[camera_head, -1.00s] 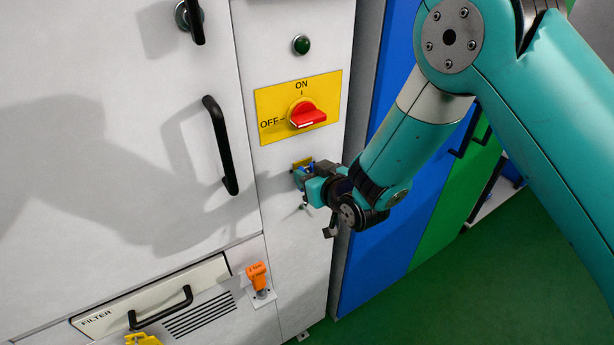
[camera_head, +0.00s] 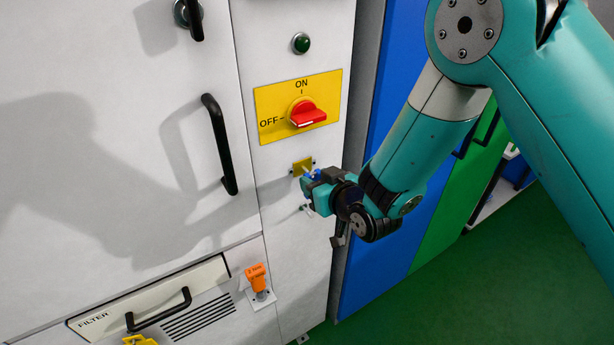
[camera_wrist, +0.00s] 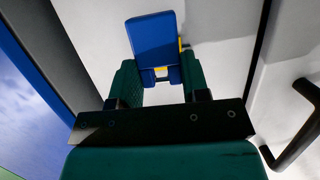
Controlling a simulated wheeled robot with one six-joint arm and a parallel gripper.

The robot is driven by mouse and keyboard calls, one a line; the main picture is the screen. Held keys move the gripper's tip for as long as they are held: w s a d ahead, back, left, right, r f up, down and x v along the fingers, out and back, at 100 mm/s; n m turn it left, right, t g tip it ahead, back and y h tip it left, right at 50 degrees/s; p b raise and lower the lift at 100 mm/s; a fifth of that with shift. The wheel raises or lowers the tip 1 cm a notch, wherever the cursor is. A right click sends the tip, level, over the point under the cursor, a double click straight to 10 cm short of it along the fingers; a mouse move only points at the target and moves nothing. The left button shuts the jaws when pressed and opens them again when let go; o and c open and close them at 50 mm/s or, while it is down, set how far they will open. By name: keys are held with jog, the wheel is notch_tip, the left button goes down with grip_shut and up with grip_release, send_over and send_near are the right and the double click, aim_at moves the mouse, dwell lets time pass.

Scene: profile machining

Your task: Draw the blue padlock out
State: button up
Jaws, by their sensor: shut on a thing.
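The blue padlock (camera_wrist: 153,40) is between the fingers of my gripper (camera_wrist: 160,78) in the wrist view. In the head view only a small part of the padlock (camera_head: 315,174) shows at the fingertips. My gripper (camera_head: 308,186) is shut on it, just in front of a small yellow plate (camera_head: 302,167) on the white cabinet panel. The fingers and arm hide most of the padlock. I cannot tell whether its shackle is clear of the plate.
A yellow switch plate with a red knob (camera_head: 309,114) sits above, pointing toward OFF. A black door handle (camera_head: 220,145) is to the left. An orange tagged item (camera_head: 257,277) and a FILTER drawer (camera_head: 150,297) are below. Green floor is free at right.

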jog(key=shift+s+d+b, duration=0.15)
jog(key=shift+s+b, duration=0.05)
jog(key=shift+b, duration=0.1)
jog(key=shift+s+d+b, duration=0.5)
jog(key=shift+s+d, duration=0.05)
jog(key=shift+s, duration=0.25)
jog(key=shift+s+d+b, duration=0.5)
jog(key=shift+s+d, duration=0.05)
jog(key=shift+s, duration=0.25)
